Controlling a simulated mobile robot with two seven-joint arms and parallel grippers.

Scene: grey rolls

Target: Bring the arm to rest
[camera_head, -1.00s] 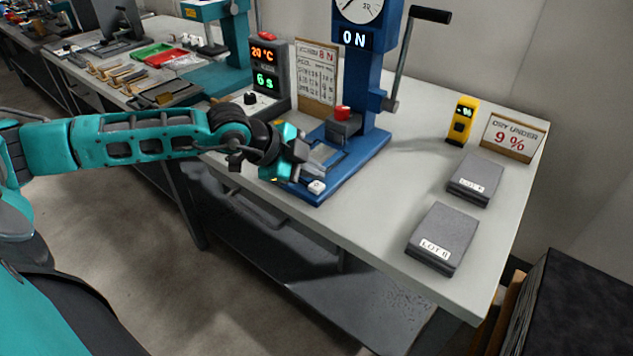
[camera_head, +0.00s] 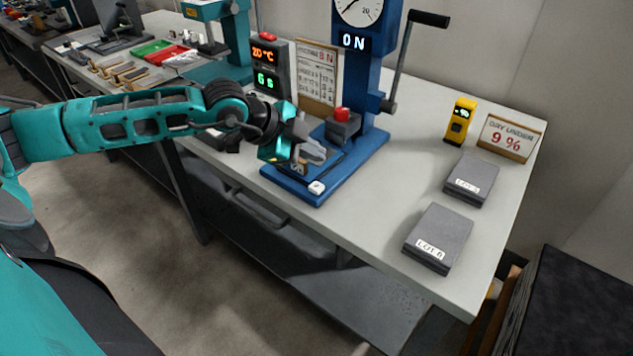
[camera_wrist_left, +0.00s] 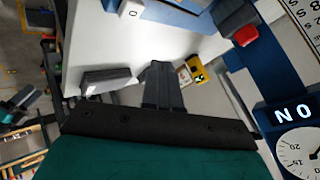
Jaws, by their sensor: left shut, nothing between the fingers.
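My left arm comes in from the left in the head view. Its gripper (camera_head: 314,152) is over the base of the blue press (camera_head: 345,180), in front of the press column. The fingers are together with nothing between them. In the left wrist view the shut fingers (camera_wrist_left: 160,80) point out over the white table top. The press carries a round dial (camera_head: 358,10), an "ON" display (camera_head: 354,42) and a black-handled lever (camera_head: 429,18). A red knob (camera_head: 342,114) sits in front of its column and also shows in the wrist view (camera_wrist_left: 238,31).
Two grey boxes (camera_head: 438,238) (camera_head: 471,180) lie at the table's right. A yellow meter (camera_head: 460,121) and a "9 %" sign (camera_head: 511,138) stand behind them. A display box (camera_head: 270,68) and a written board (camera_head: 317,75) stand left of the press. The table's front middle is clear.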

